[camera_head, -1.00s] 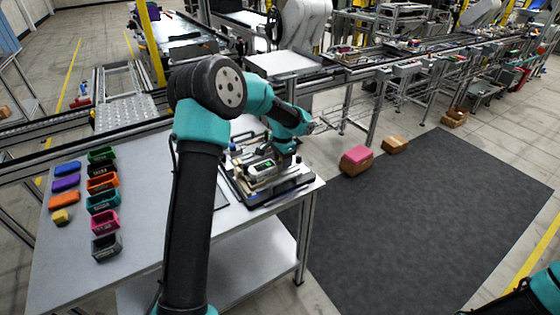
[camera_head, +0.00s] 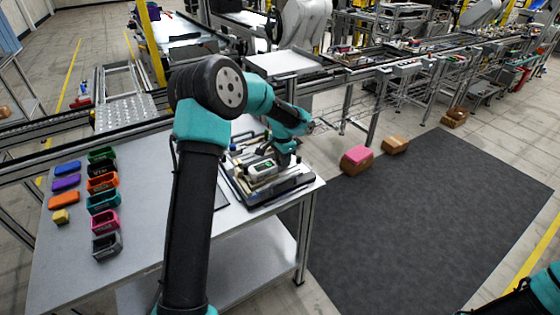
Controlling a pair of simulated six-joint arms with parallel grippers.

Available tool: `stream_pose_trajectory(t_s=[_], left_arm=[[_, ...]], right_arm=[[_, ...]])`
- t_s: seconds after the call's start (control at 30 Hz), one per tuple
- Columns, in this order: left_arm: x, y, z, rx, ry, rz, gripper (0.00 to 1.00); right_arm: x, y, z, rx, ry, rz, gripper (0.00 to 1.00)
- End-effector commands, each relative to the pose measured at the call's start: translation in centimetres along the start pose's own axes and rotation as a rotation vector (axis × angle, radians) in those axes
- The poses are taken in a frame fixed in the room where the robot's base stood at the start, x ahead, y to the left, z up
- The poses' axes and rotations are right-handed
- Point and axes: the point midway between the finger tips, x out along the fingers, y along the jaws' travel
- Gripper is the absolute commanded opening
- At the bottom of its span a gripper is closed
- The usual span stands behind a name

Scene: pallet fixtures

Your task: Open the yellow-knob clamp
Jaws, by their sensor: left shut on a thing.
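The pallet fixture (camera_head: 292,188) is a dark base on the right end of the grey table. It carries a light part with a green-and-white display (camera_head: 263,169) and small clamp pieces. My left gripper (camera_head: 283,158) points down at the back right of the fixture, beside the display part. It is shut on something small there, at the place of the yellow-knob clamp. The knob and the fingertips are largely hidden by my wrist, so the clamp's position cannot be told. My right gripper is out of view; only part of that arm shows at the lower right corner.
Several coloured bins (camera_head: 103,202) and blocks (camera_head: 65,183) stand on the left of the table (camera_head: 140,245). A conveyor line runs behind. Cardboard boxes (camera_head: 355,165) sit on the floor beyond the table's right edge. The dark floor mat (camera_head: 430,220) is clear.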

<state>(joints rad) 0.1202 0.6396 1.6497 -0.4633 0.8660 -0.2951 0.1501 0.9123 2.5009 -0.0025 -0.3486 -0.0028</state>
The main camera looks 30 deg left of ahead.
Motion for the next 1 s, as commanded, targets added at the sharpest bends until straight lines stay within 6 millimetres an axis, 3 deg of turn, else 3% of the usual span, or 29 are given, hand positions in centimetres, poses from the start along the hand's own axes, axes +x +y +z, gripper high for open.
stream_pose_trajectory(t_s=[0.97,1.0], left_arm=[[-0.1,0.0,-2.7,0.0,0.003,-0.002,0.11],[-0.1,0.0,-2.7,0.0,0.002,-0.002,0.34]], right_arm=[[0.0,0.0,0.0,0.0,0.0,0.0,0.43],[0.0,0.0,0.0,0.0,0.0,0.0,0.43]])
